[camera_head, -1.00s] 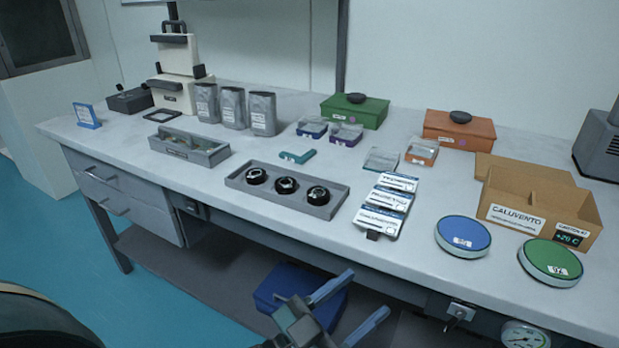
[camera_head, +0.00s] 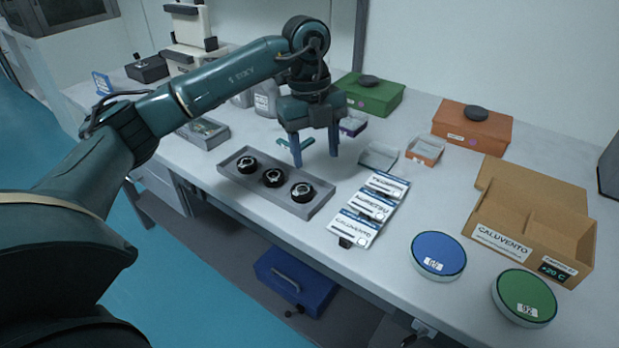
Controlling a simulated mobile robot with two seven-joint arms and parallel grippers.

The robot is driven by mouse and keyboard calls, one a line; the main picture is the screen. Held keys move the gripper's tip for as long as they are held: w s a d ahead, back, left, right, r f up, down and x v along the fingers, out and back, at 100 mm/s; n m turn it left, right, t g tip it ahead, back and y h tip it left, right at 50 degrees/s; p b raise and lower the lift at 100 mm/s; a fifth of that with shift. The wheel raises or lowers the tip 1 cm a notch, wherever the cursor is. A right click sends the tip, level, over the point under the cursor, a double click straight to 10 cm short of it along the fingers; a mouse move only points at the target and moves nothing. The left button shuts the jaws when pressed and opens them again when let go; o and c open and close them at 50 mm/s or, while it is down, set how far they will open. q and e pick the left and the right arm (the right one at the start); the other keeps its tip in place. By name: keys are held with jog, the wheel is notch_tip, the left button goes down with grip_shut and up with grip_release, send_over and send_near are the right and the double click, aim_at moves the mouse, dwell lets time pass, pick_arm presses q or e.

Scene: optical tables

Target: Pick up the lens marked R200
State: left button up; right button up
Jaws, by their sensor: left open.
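Three round black lenses stand in a row in a long grey tray (camera_head: 222,170) on the table: a left lens (camera_head: 246,163), a middle lens (camera_head: 272,177) and a right lens (camera_head: 302,192). Their markings are too small to read, so I cannot tell which is R200. My left gripper (camera_head: 315,158) is open and empty, fingers pointing down. It appears above the table, behind the tray's right half in the picture, apart from the lenses. My right gripper is not in view.
Label cards (camera_head: 368,206) lie right of the tray. Beyond are a blue disc (camera_head: 438,252), a green disc (camera_head: 525,295) and an open cardboard box (camera_head: 545,225). Green (camera_head: 372,97) and orange (camera_head: 470,128) boxes stand behind.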

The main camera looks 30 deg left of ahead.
pick_arm(q)
jog(key=a+r+n+y, duration=0.1)
jog(key=a+r, duration=0.1)
jog(key=a, duration=0.1)
send_over(303, 191)
jog(key=f, duration=0.6)
jog(key=shift+w+a+f, duration=0.25)
jog(key=shift+w+f, duration=0.05)
jog(key=shift+f, duration=0.05)
jog(key=f, duration=0.3)
jog(key=f+p, duration=0.1)
jog(key=shift+s+d+f, duration=0.2)
jog(key=shift+s+f, duration=0.1)
jog(key=shift+f, duration=0.65)
jog(key=shift+c, duration=0.3)
jog(key=c, duration=0.7)
jog(key=shift+r, duration=0.1)
